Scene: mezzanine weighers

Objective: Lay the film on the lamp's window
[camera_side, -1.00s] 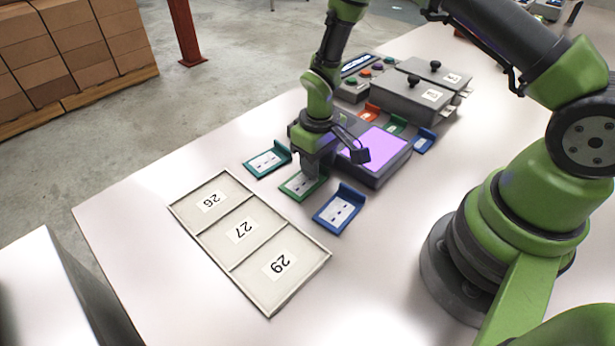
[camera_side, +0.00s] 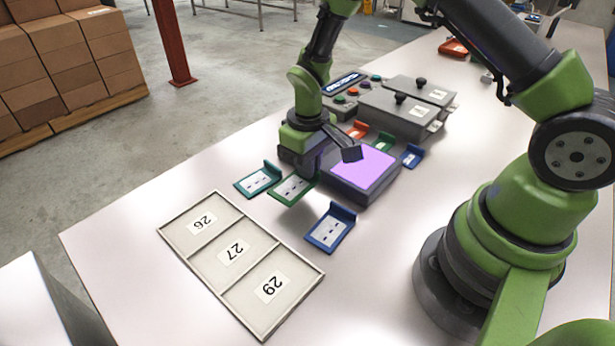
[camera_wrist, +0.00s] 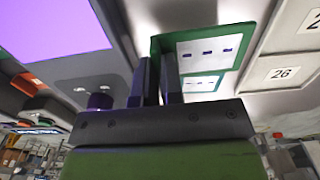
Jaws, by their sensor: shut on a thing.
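My gripper (camera_side: 308,172) is shut on the upright tab of a green-framed film (camera_side: 291,188), a white strip with dark marks. It holds the film a little above the table, left of the lamp. In the wrist view the fingers (camera_wrist: 160,85) pinch the green film (camera_wrist: 208,50) at its edge. The lamp (camera_side: 353,188) is a dark grey box with a glowing violet window (camera_side: 365,167) on top; the window also shows in the wrist view (camera_wrist: 50,25). My gripper hides part of the lamp's left side. Nothing lies on the visible part of the window.
A teal-framed film (camera_side: 257,181) and a blue-framed film (camera_side: 329,230) lie on the table. A tray (camera_side: 213,266) with sections 26, 27 and 29 is in front. Small red, green and blue pieces (camera_side: 411,156) and grey lidded boxes (camera_side: 395,115) stand behind the lamp.

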